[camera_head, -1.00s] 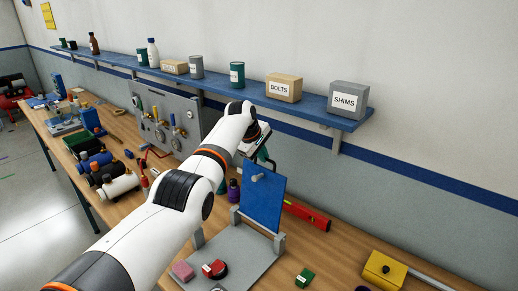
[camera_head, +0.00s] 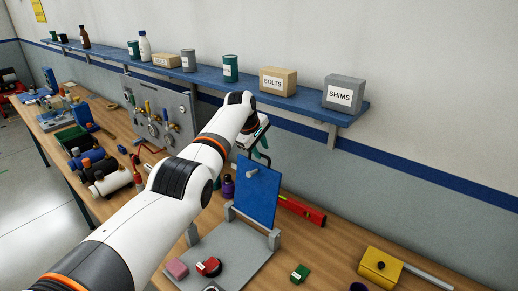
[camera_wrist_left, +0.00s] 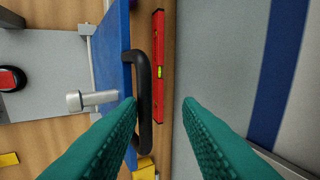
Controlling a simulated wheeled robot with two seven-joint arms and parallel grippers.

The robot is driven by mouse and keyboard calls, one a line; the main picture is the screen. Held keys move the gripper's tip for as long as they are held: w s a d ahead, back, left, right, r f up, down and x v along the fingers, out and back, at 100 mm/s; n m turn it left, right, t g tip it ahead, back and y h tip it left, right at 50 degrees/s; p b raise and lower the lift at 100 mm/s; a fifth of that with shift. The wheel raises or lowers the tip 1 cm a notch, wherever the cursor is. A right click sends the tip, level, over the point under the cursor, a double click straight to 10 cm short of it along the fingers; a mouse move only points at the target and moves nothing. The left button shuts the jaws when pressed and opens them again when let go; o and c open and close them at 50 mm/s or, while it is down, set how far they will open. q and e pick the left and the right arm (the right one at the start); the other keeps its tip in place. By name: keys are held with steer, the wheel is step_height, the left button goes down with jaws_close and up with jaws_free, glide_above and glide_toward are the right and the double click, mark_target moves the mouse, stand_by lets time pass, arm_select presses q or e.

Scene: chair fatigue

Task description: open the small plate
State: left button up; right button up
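The small blue plate (camera_head: 256,198) stands upright on the back edge of a grey base (camera_head: 235,250), with a short grey peg on its near face. The left wrist view shows the blue plate (camera_wrist_left: 112,62) nearly edge-on, with a black bar handle (camera_wrist_left: 144,75) on its far side. My left gripper (camera_head: 264,150) is behind and above the plate's top edge. Its two teal fingers are apart in the left wrist view (camera_wrist_left: 160,106), and the handle shows between them, closer to the left finger. Contact cannot be told. My right gripper is not in view.
A red level (camera_head: 302,211) lies behind the plate. A purple bottle (camera_head: 228,187) stands left of it. A red button (camera_head: 208,266) and pink block (camera_head: 177,268) sit on the base. A yellow box (camera_head: 381,266) is at right. A blue shelf (camera_head: 300,97) runs along the wall above.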

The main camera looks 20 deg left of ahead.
arm_select(q)
steer(key=shift+s+a+r, duration=0.1)
steer(key=shift+s+r, duration=0.1)
steer(key=shift+s, duration=0.1)
steer(key=shift+s+a+r+b, duration=0.15)
steer(key=shift+s+r+b, duration=0.15)
steer(key=shift+r+b, duration=0.35)
steer(key=b+v, duration=0.3)
steer(key=v, duration=0.7)
steer(key=shift+w+b, duration=0.2)
steer(key=shift+b, duration=0.15)
